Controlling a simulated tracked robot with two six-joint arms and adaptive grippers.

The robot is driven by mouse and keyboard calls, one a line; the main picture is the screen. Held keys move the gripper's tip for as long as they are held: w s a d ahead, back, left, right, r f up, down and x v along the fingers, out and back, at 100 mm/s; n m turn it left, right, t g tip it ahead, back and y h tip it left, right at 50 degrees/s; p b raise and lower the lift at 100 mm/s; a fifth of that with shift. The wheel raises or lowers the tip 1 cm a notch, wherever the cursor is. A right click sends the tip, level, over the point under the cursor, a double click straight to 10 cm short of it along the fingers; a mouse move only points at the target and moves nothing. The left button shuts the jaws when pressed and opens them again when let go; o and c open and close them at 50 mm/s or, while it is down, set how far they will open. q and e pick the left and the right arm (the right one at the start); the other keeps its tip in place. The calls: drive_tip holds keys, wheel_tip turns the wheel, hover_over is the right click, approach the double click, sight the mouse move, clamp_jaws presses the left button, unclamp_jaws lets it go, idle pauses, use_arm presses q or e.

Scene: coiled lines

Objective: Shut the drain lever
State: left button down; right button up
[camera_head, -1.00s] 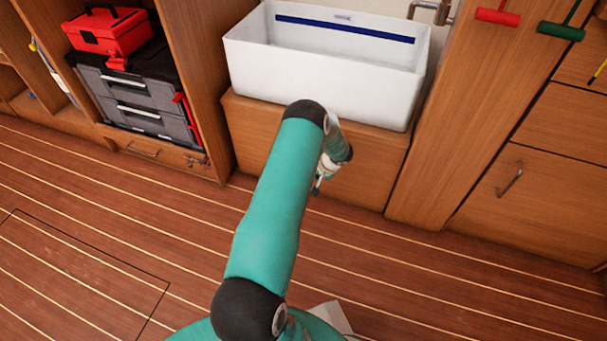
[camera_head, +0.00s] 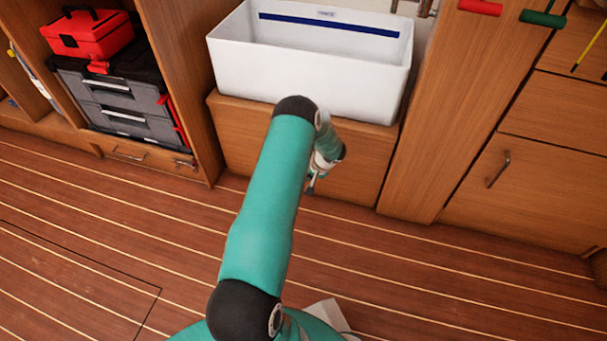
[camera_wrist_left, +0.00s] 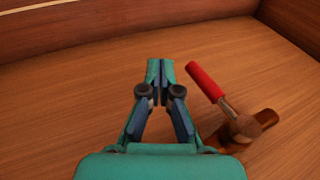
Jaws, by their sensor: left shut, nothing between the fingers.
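The drain lever (camera_wrist_left: 205,82) has a red grip and a metal arm joined to a brownish metal fitting (camera_wrist_left: 246,129) on a wooden panel, in the left wrist view. My left gripper (camera_wrist_left: 161,72) is shut and empty, with its fingertips to the left of the red grip and a visible gap between them. In the head view my left gripper (camera_head: 312,184) is partly hidden by its own arm, in front of the wooden cabinet under the white sink (camera_head: 305,85). The lever cannot be made out there. My right gripper is out of view.
A red toolbox (camera_head: 90,36) on grey drawers (camera_head: 125,100) stands in the left cabinet. Red (camera_head: 480,7) and green (camera_head: 543,18) handles are at the upper right. A cabinet door (camera_head: 515,190) is on the right. The striped floor (camera_head: 100,220) is open.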

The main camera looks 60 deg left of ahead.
use_arm(q)
drive_tip(key=w+d+p, duration=0.2)
drive_tip(key=w+d, duration=0.5)
drive_tip(key=d, duration=0.2)
drive_tip(key=shift+d+r, duration=0.3)
drive_tip(key=shift+d, duration=0.05)
